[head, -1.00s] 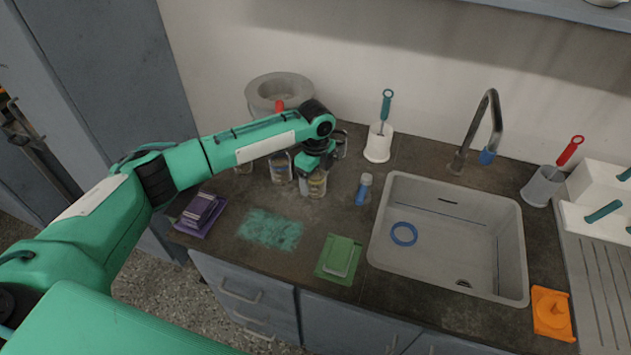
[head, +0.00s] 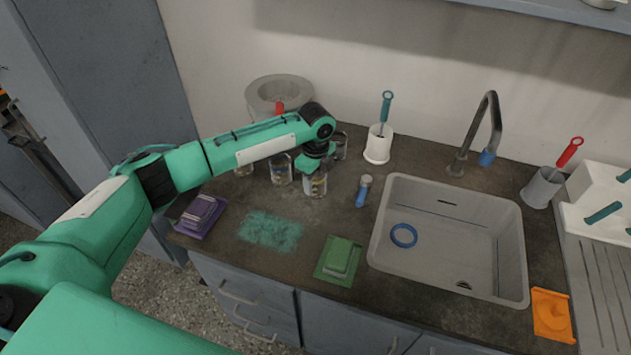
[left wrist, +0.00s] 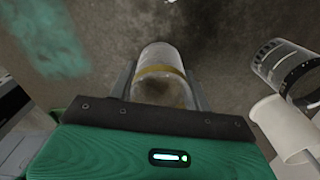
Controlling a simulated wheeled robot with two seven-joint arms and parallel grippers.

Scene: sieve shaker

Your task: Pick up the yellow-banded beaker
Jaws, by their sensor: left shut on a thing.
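The yellow-banded beaker (head: 317,187) is a clear glass upright on the dark counter or just above it; I cannot tell which. My left gripper (head: 316,172) comes down on it from above. In the left wrist view, the beaker (left wrist: 160,75) with its yellow band sits between the two fingers of my left gripper (left wrist: 163,85), which are shut on it. The gripper hides part of the beaker in the head view. My right gripper is not in view.
Other glass beakers stand close by, one to the left (head: 281,170) and one behind (head: 340,146). A white brush holder (head: 378,147) is behind. The counter in front holds a teal stain (head: 270,231).

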